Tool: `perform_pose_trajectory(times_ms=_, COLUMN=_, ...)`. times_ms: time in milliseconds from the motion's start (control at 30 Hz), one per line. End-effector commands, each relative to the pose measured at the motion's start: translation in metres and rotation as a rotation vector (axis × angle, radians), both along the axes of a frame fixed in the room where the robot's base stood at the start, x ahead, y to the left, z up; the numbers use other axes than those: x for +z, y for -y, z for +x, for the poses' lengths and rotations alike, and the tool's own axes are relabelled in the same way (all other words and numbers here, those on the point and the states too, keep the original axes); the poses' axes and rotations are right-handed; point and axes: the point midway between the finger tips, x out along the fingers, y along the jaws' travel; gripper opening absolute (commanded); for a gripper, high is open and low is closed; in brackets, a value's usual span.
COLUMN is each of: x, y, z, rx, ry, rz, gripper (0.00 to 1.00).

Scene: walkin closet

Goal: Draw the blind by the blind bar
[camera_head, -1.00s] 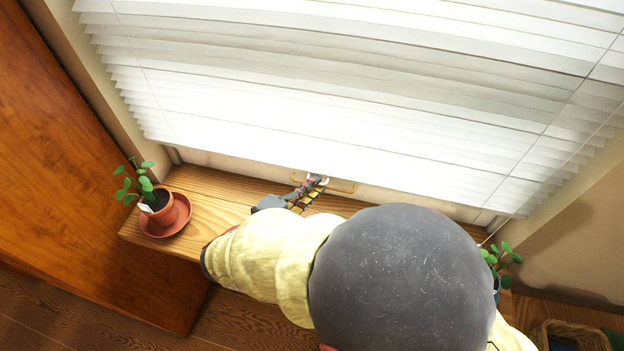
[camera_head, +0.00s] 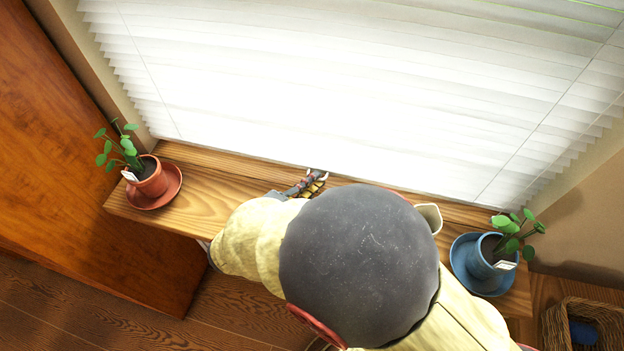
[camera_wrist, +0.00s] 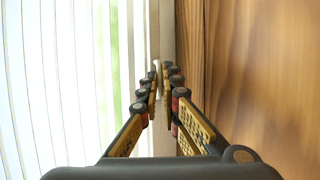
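The white slatted blind (camera_head: 350,100) hangs over the window, its bottom edge down at the back of the wooden sill in the head view. It also shows along the left of the wrist view (camera_wrist: 45,90). My gripper (camera_head: 318,176) is at the middle of that bottom edge. In the wrist view my gripper (camera_wrist: 160,72) has its fingertips drawn close together, with a small pale bit between them. The gold blind bar showed at the fingertips a second ago; it is now mostly hidden behind them. My own arm covers part of the sill.
A terracotta pot (camera_head: 150,180) with a plant stands on the wooden sill (camera_head: 215,205) at left. A blue pot (camera_head: 484,258) with a plant stands at right, near my arm. A wicker basket (camera_head: 598,312) is at lower right. A wooden panel (camera_head: 60,150) fills the left.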

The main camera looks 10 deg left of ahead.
Motion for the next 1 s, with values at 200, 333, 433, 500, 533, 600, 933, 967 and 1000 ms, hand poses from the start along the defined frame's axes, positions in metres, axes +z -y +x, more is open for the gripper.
perform_pose_trajectory(times_ms=200, x=0.0, y=0.0, z=0.0, rx=0.0, ry=-0.001, rz=-0.002, gripper=0.1)
perform_pose_trajectory(times_ms=333, x=0.0, y=0.0, z=0.0, rx=0.0, ry=0.0, rz=-0.001, gripper=0.18)
perform_pose_trajectory(times_ms=433, x=0.0, y=0.0, z=0.0, rx=0.0, ry=0.0, rz=-0.001, gripper=0.23)
perform_pose_trajectory(times_ms=500, x=0.0, y=0.0, z=0.0, rx=0.0, ry=0.0, rz=-0.001, gripper=0.23)
perform_pose_trajectory(times_ms=533, x=0.0, y=0.0, z=0.0, rx=0.0, ry=0.0, rz=-0.001, gripper=0.23)
perform_pose_trajectory(times_ms=600, x=0.0, y=0.0, z=0.0, rx=0.0, ry=0.0, rz=0.0, gripper=0.23)
perform_pose_trajectory(times_ms=933, x=0.005, y=-0.011, z=-0.017, rx=0.004, ry=0.0, rz=0.001, gripper=0.23)
perform_pose_trajectory(times_ms=967, x=0.006, y=-0.013, z=-0.022, rx=0.005, ry=0.001, rz=0.001, gripper=0.23)
perform_pose_trajectory(times_ms=1000, x=0.008, y=-0.017, z=-0.029, rx=0.006, ry=0.001, rz=0.001, gripper=0.23)
